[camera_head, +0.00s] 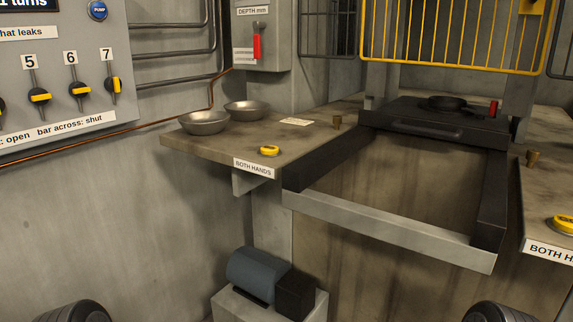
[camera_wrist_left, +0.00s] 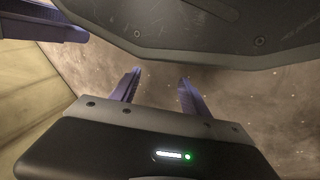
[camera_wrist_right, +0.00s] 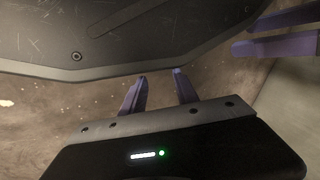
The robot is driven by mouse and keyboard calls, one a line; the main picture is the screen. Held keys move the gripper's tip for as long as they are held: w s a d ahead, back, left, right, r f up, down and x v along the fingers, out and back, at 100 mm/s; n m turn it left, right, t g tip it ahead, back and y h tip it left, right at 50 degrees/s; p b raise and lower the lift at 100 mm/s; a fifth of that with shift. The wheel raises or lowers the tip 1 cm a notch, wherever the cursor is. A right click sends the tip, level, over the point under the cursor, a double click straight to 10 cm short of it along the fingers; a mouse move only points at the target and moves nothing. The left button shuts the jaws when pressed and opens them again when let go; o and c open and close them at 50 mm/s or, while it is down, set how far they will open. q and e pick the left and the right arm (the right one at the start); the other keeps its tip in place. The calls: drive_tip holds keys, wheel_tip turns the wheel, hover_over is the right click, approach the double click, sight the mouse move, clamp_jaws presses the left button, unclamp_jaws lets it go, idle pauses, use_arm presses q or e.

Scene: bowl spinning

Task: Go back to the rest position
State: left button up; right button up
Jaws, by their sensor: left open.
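My left gripper (camera_wrist_left: 158,88) shows in the left wrist view with its two purple fingers apart and nothing between them. My right gripper (camera_wrist_right: 160,88) shows in the right wrist view, also with fingers apart and empty. Both are close to a dark scratched panel, which I take to be my own body, with brown floor beyond. Other purple finger-like parts show at the left wrist view's upper left and the right wrist view's upper right; I cannot tell whose they are. In the head view neither gripper shows, only dark rounded parts of mine at the bottom edge.
Two metal bowls (camera_head: 203,123) (camera_head: 247,111) stand on the left worktop (camera_head: 215,148) near a yellow button (camera_head: 269,151). A black frame (camera_head: 330,165) with a grey front bar (camera_head: 390,228) surrounds an opening. A yellow guard (camera_head: 450,35) is above. A blue motor (camera_head: 255,275) stands below.

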use_arm(q)
drive_tip(key=s+d+r+p, duration=0.1)
drive_tip(key=s+r+p, duration=0.1)
drive_tip(key=r+p, duration=1.4)
drive_tip(key=s+r+p, duration=0.1)
drive_tip(key=r+p, duration=1.6)
drive_tip(key=shift+s+d+r+g+p, duration=0.3)
drive_tip(key=shift+s+d+r+g, duration=0.05)
drive_tip(key=shift+s+g, duration=0.05)
use_arm(e)
wheel_tip(320, 180, up, 34)
drive_tip(key=s+a, duration=0.1)
drive_tip(key=s, duration=0.1)
drive_tip(key=shift+s+a+g, duration=0.3)
drive_tip(key=shift+s+a, duration=0.05)
drive_tip(key=shift+a, duration=0.05)
drive_tip(key=shift+f, duration=0.1)
